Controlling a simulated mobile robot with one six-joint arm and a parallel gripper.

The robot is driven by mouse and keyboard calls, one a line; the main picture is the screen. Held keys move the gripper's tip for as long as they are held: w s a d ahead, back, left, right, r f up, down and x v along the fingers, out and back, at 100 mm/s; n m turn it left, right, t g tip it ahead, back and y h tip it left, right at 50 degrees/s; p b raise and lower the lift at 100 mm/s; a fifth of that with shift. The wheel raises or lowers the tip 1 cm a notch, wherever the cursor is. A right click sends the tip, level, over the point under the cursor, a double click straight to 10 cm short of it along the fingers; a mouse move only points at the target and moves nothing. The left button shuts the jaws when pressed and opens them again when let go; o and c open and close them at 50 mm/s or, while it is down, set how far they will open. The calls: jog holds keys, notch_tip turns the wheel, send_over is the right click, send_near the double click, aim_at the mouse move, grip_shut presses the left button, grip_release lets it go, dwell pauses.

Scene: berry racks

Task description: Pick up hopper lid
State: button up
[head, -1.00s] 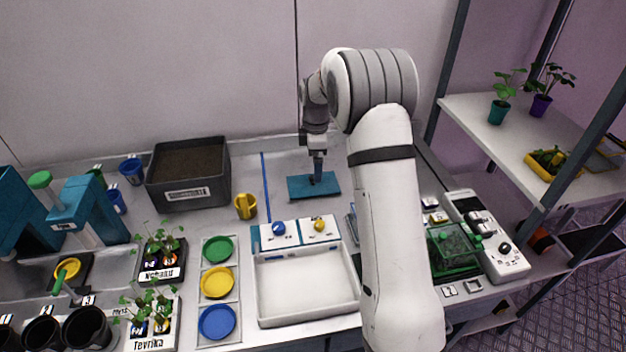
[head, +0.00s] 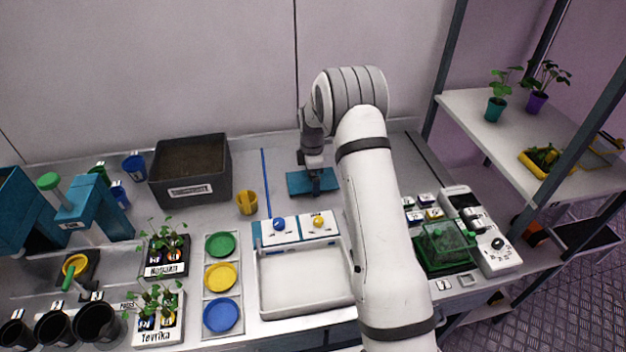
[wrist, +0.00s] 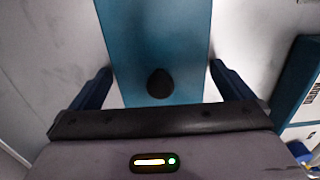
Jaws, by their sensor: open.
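The hopper lid looks to be the flat teal plate (head: 298,182) lying on the bench at the back, below my gripper (head: 316,186). In the wrist view the teal plate (wrist: 155,40) runs up the middle of the picture, with a dark round knob (wrist: 160,83) on it. My gripper (wrist: 160,88) is open, with one blue finger on each side of the plate and the knob between them. Nothing is held. The fingertips are partly hidden in the head view, and I cannot tell whether they touch the plate.
A dark soil box (head: 190,170) and a yellow cup (head: 247,202) stand to the left. A thin blue strip (head: 265,180) lies between cup and plate. A white tray (head: 262,290) with knobbed panels is in front. Bench around the plate is clear.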

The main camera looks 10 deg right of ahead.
jog(key=c, duration=0.8)
jog(key=shift+o, duration=0.2)
